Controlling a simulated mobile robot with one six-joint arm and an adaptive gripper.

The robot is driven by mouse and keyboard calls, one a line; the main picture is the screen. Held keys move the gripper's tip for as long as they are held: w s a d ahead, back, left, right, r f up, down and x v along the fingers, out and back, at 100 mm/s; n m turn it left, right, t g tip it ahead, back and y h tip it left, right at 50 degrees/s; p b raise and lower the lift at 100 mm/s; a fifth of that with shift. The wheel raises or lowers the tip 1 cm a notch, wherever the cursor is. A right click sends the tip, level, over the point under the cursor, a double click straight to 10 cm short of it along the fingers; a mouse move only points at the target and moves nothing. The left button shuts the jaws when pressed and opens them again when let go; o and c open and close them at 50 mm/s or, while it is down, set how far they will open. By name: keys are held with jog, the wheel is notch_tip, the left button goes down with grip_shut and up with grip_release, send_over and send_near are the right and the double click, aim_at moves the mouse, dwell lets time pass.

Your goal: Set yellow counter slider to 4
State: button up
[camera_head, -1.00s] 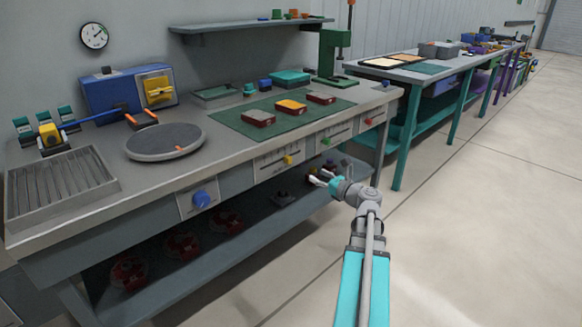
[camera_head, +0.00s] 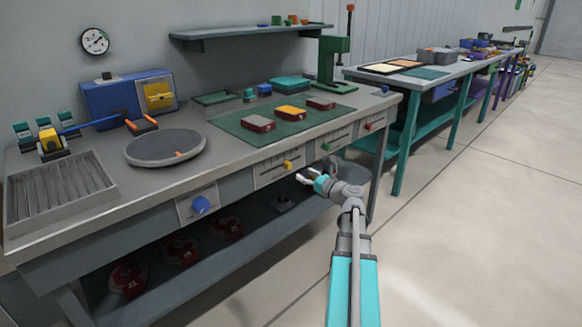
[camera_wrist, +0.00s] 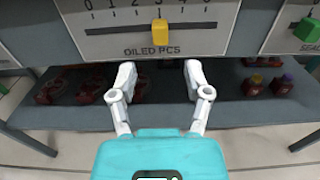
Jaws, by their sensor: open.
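The yellow slider (camera_head: 287,164) sits on a white scale panel (camera_head: 277,171) on the front of the workbench. In the wrist view the yellow slider (camera_wrist: 159,32) stands upright in a dark horizontal slot above the label "OILED PCS". It is near the middle of the visible scale, at about 3; the digits are partly cut off by the top edge. My gripper (camera_wrist: 159,70) is open and empty, its two fingers apart below the slider and roughly centred on it. In the head view my gripper (camera_head: 306,176) is just right of and below the slider.
A green slider (camera_wrist: 306,30) is on the panel to the right. A red slider (camera_head: 368,126) and a blue knob (camera_head: 201,205) are on the same bench front. A lower shelf (camera_wrist: 230,112) with several parts runs beneath. Open floor lies to the right.

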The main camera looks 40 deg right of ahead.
aim_at(290, 167)
jog(key=w, duration=0.8)
jog(key=shift+a, duration=0.3)
grip_shut()
